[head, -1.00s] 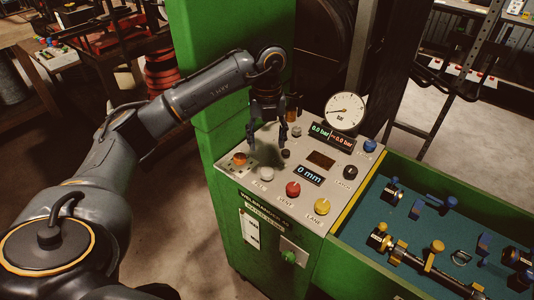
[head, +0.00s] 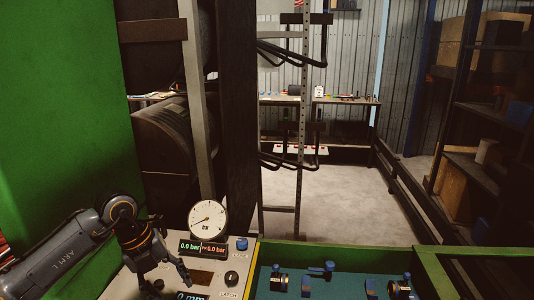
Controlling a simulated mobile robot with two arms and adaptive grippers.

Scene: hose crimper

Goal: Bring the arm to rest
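My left arm comes in from the lower left of the head view. Its gripper (head: 168,278) hangs above the near left part of the control panel, with its fingers apart and nothing seen between them. The panel (head: 233,258) carries a round white bar gauge (head: 207,220), a display (head: 203,248) reading 0.0 bar twice, a blue knob (head: 242,243) and a black latch knob (head: 231,278). The lower part of the panel is cut off by the frame's bottom edge. My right gripper is not in view.
A green-walled tray (head: 330,255) with blue and brass fittings lies right of the panel. A green machine column (head: 60,110) stands at left. A metal rack post (head: 302,130) and shelves (head: 470,150) stand behind. Open floor (head: 340,205) lies between them.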

